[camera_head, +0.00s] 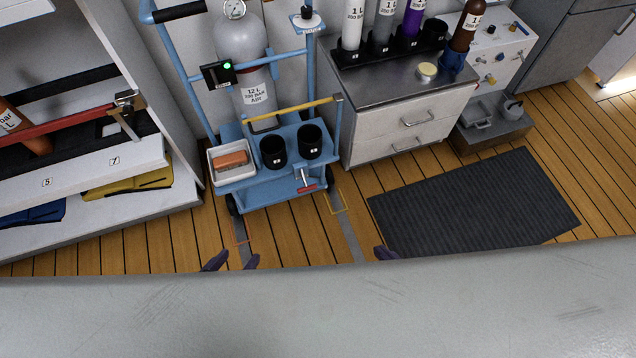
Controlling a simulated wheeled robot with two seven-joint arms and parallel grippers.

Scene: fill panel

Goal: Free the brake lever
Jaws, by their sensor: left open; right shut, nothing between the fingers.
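A blue trolley (237,190) stands against the wall, carrying a grey gas cylinder (241,46). A small metal lever with a red handle (307,189), which looks like the brake lever, sits low on its front right; I cannot tell whether it is locked. A yellow bar (290,109) crosses in front of the cylinder. My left gripper (233,262) is open and empty on the near side of the trolley, apart from it. My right gripper (386,253) is shut and empty, to the right and nearer than the lever. Both arms are hidden behind the grey foreground.
On the trolley are a white tray (214,175) with an orange block (232,160) and two black cups (272,153). Shelves (110,190) stand left. A drawer cabinet (400,127) with bottles stands right. A dark mat (475,205) lies on the wooden floor, which is clear before the trolley.

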